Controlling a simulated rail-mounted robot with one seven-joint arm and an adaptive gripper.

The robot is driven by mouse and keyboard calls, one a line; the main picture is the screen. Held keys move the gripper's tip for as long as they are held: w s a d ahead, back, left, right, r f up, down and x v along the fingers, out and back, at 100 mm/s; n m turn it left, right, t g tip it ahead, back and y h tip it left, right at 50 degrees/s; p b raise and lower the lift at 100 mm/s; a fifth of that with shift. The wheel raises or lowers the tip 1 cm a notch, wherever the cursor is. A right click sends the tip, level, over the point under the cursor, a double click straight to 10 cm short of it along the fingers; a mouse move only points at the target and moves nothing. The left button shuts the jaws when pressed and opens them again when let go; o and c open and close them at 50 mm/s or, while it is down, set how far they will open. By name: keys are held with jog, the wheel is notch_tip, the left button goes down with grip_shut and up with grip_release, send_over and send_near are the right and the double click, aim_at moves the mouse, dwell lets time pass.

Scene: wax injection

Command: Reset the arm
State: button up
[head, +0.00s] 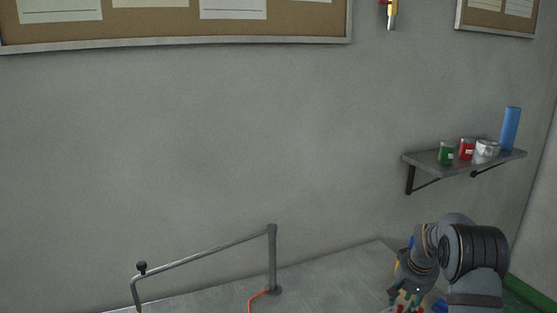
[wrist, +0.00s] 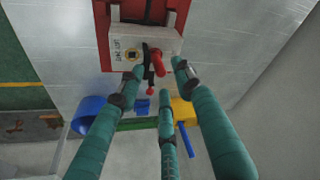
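My arm reaches down at the lower right of the head view, with my gripper (head: 408,296) at the picture's bottom edge, small and partly cut off. In the wrist view my gripper (wrist: 160,76) has several long teal fingers. Their tips are spread apart, with visible gaps between them. Beyond the tips is a white box (wrist: 118,42) on a red machine. A red knob or handle (wrist: 157,62) on the box appears between the fingertips in the picture. I see no object clearly held, and contact with the knob cannot be judged.
A blue round container (wrist: 88,112) and a yellow part (wrist: 184,112) lie near the fingers. A jointed pipe arm (head: 272,258) stands on the grey table (head: 330,278). A wall shelf (head: 425,158) with cans is above my arm. The wall's middle is bare.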

jog(key=shift+f, duration=0.4)
jog(key=shift+r, duration=0.1)
